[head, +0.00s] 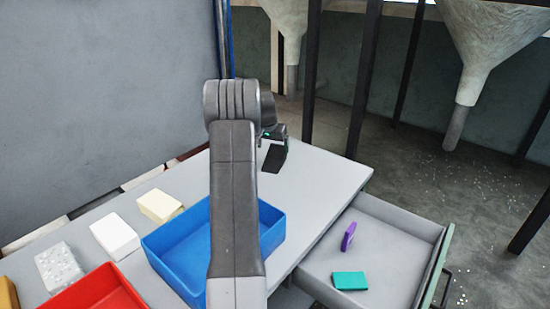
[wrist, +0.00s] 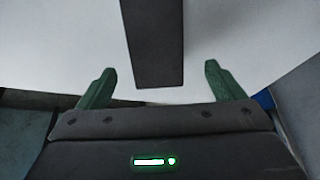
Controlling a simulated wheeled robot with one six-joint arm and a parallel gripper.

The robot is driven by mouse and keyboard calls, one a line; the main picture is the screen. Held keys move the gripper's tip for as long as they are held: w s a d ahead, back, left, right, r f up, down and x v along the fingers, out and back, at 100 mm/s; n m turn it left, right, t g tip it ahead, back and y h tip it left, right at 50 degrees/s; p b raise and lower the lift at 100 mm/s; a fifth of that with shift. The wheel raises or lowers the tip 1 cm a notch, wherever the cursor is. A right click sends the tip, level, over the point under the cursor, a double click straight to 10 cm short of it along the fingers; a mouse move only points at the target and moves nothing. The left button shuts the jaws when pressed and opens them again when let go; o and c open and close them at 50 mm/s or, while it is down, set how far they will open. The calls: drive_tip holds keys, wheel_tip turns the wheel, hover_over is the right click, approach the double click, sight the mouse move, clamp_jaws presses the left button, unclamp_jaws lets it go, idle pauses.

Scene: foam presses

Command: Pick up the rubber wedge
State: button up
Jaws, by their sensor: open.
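A dark grey block, which looks like the rubber wedge (head: 273,160), lies on the grey tabletop near its far end, just below my gripper (head: 277,134) in the head view. In the wrist view the wedge (wrist: 152,42) runs in from the top edge as a long dark strip. Its near end is between the lines of the two green fingers, and its far end is cut off by the frame. My gripper (wrist: 159,72) is open, with a clear gap on each side of the wedge. Neither finger visibly touches it.
A blue tray (head: 181,274) and a red tray (head: 105,292) stand on the table (head: 320,172). Pale foam blocks (head: 160,206) line its left side. An open drawer (head: 390,222) at right holds a purple piece (head: 348,236) and a teal piece (head: 350,281). A grey wall rises at left.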

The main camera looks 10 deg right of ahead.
sight(275, 155)
drive_tip(key=x, duration=0.1)
drive_tip(key=p+x, duration=0.1)
drive_tip(key=x, duration=0.3)
drive_tip(key=shift+s+d+f, duration=0.1)
drive_tip(key=shift+s+f, duration=0.1)
drive_tip(key=shift+s, duration=0.05)
drive_tip(key=shift+f, duration=0.3)
idle(0.4)
drive_tip(key=c, duration=1.2)
